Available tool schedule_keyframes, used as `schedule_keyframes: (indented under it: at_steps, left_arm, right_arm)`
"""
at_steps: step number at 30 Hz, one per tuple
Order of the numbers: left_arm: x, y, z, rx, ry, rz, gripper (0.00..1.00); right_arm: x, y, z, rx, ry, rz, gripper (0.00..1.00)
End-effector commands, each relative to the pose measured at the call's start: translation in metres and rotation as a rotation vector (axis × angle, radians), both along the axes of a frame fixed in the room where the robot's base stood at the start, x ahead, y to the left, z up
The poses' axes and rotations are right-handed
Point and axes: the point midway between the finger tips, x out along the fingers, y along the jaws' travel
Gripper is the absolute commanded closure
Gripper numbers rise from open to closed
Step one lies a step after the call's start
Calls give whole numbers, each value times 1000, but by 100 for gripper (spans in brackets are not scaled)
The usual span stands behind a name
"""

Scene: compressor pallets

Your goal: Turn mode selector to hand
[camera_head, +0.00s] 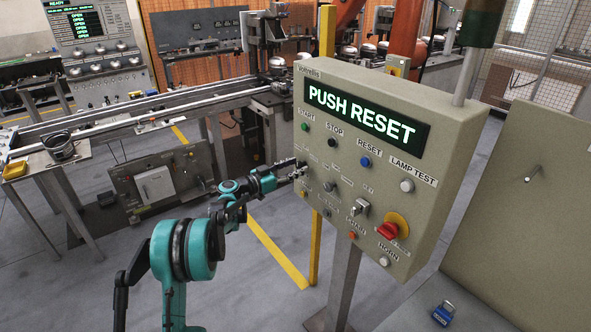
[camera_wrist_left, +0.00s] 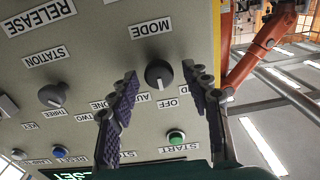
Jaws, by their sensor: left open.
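The grey control panel (camera_head: 330,130) stands at centre right with the lit text "PUSH RESET". My left gripper (camera_head: 302,167) is at its left edge, below the START button; it hides the mode selector there. In the left wrist view, which is upside down, the round dark mode selector knob (camera_wrist_left: 159,75) sits under the MODE label. My open left gripper (camera_wrist_left: 160,76) has one fingertip on each side of it, with gaps that look clear. The knob's small light mark seems to face the OFF label (camera_wrist_left: 165,103). AUTO and a partly hidden label ending in "ND" flank OFF. My right gripper is out of view.
The grey STATION knob (camera_wrist_left: 52,95) is beside the mode knob, and the green START button (camera_wrist_left: 176,137) is close by. A red emergency knob (camera_head: 388,231) sticks out at the lower right. A yellow post (camera_head: 316,225) stands behind the panel.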

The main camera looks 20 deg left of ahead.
Motion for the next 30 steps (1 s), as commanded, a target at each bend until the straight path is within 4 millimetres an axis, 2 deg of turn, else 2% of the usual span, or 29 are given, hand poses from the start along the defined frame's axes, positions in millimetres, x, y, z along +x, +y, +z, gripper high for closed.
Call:
schedule_keyframes:
  at_steps: [8, 11, 14, 23, 30]
  left_arm:
    - [2, -2, 1, 0, 0, 0, 52]
    - [2, -2, 0, 0, 0, 0, 73]
    - [2, -2, 0, 0, 0, 0, 99]
    - [2, -2, 0, -15, 12, 0, 100]
    - [2, -2, 1, -99, 77, 0, 100]
  right_arm:
    - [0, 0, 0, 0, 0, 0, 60]
    - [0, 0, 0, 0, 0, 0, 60]
    - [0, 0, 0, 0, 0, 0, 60]
    - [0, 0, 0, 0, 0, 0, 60]
    - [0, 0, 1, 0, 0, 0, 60]
